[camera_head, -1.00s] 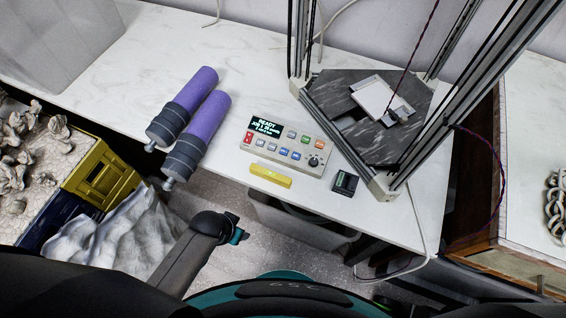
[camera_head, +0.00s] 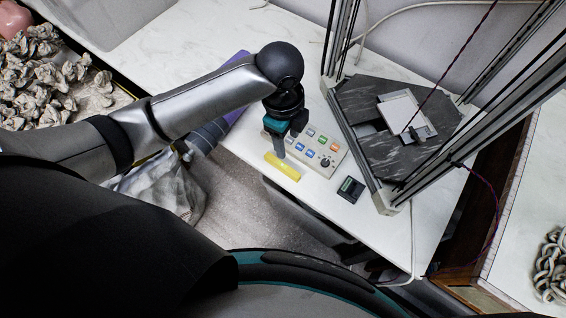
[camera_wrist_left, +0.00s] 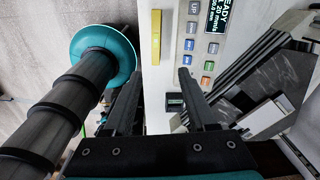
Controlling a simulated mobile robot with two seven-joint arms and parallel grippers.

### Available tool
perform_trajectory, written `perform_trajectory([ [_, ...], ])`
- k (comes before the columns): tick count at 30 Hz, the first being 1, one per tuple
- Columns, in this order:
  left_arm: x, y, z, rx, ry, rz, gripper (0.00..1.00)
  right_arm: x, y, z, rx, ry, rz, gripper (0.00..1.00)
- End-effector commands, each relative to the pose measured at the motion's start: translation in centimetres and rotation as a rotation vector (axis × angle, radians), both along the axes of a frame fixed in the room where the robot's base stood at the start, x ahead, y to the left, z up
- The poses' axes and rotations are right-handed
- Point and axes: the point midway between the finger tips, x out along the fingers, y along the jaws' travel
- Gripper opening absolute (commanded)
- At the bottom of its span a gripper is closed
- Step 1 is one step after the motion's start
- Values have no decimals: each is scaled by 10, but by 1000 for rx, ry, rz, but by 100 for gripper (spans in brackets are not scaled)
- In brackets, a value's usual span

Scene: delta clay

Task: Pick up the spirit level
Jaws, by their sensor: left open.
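The spirit level is a small yellow bar (camera_head: 283,167) lying flat on the white table near its front edge, in front of the control box. It also shows in the left wrist view (camera_wrist_left: 156,38), upper middle, lying ahead of the fingertips. My left gripper (camera_head: 288,146) is open and points down above the table, just behind the level and over the left part of the control box. In the left wrist view its fingers (camera_wrist_left: 159,75) are apart with nothing between them. My right gripper is not in view.
The control box (camera_head: 318,149) with coloured buttons lies right behind the level. A small dark device (camera_head: 350,190) sits to the right. A metal-framed machine with a dark plate (camera_head: 375,150) stands farther right. Purple-and-grey cylinders (camera_head: 207,135) lie left, partly hidden by my arm.

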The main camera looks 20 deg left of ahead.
Motion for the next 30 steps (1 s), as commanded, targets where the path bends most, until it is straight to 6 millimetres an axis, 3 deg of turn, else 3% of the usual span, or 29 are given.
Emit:
perform_trajectory([
  [3, 2, 11, 11, 48, 15, -88, 57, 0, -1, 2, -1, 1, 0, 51],
  [7, 1, 14, 8, 65, 27, -123, 57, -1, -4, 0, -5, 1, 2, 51],
  [18, 1, 14, -66, 63, 28, -122, 57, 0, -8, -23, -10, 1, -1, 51],
  [30, 1, 13, -105, 63, 27, -121, 57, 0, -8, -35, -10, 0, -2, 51],
])
